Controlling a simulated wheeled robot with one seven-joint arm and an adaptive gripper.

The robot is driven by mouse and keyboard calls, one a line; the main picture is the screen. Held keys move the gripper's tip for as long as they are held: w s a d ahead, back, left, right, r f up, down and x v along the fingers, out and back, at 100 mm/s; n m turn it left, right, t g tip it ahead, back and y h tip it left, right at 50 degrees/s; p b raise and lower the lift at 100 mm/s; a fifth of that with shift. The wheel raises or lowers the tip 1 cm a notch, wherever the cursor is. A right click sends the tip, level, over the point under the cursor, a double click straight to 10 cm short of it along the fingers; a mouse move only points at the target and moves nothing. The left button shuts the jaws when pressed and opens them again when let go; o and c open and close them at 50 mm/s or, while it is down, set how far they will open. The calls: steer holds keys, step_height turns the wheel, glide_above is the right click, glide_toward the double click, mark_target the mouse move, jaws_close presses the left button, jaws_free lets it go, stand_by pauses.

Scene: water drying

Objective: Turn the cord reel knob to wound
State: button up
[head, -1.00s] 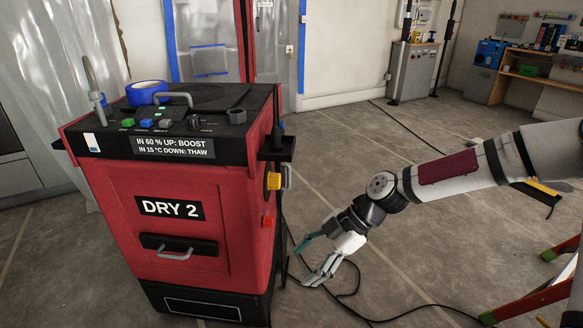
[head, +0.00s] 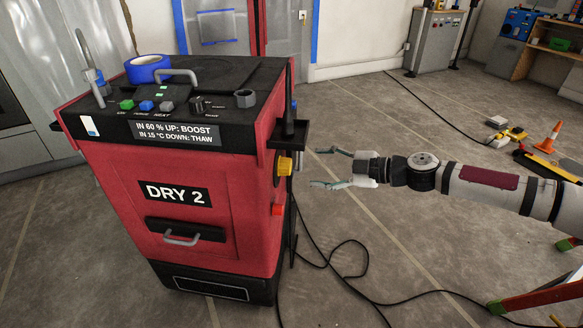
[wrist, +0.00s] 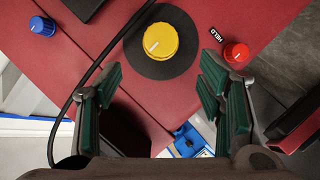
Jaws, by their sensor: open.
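The red dryer (head: 228,230), marked DRY 2, stands at the left in the head view. A yellow knob (head: 284,166) sticks out of its right side. In the wrist view the yellow knob (wrist: 160,41), with a white pointer line, sits on a black disc. No label for the cord reel is readable, so I cannot tell for sure which knob it is. My gripper (head: 327,168) is open and empty, right of the yellow knob and apart from it, pointing at the dryer's side. In the wrist view its green-padded fingers (wrist: 162,88) flank the space below the knob.
A red knob (wrist: 236,54) labelled HELD is near the right finger, and a blue knob (wrist: 43,26) is at upper left. A black cord (wrist: 75,93) passes by the left finger. A black side ledge (head: 290,134) juts out above the yellow knob. Cord loops lie on the floor.

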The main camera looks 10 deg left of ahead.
mark_target(290, 167)
steer(key=b+x, duration=0.2)
steer(key=x, duration=0.7)
steer(key=shift+a+f, duration=0.1)
steer(key=shift+a, duration=0.2)
steer(key=c, duration=1.1)
